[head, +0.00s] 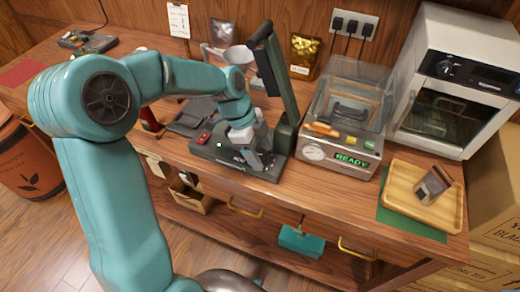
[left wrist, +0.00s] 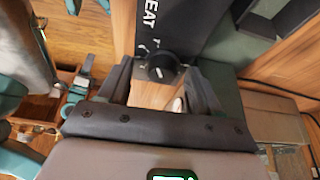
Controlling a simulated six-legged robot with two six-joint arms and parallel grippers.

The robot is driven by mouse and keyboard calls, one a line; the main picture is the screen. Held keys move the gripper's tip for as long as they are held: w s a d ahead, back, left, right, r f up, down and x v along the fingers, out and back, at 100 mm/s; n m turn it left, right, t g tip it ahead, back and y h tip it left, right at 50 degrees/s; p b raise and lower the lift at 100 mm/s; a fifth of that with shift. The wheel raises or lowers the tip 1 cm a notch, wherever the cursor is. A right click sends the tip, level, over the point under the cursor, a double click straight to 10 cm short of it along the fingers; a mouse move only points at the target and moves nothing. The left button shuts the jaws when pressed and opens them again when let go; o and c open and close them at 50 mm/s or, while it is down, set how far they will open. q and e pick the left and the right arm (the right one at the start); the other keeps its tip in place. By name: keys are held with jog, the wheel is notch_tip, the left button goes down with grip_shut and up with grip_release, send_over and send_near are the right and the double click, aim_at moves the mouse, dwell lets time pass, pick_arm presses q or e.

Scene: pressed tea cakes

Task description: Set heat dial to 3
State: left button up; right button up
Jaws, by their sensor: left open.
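The heat dial (left wrist: 162,68) is a small black knob with a white mark, on a dark panel lettered "HEAT" in the left wrist view. Which number its mark points to is too small to tell. My left gripper (left wrist: 160,84) is open, with one finger on each side of the dial; I cannot tell whether they touch it. In the head view my left gripper (head: 254,151) is at the front of a dark green press (head: 225,164) with a raised lever arm (head: 276,75). The gripper hides the dial there. My right gripper is not in view.
Right of the press stands a clear-lidded machine (head: 343,150) showing "READY". Farther right are a white oven (head: 452,75) and a wooden tray (head: 405,195) holding a small packet.

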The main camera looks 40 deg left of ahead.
pick_arm(q)
jog(key=shift+w, duration=0.15)
jog(key=shift+c, duration=1.2)
jog(key=c, duration=0.8)
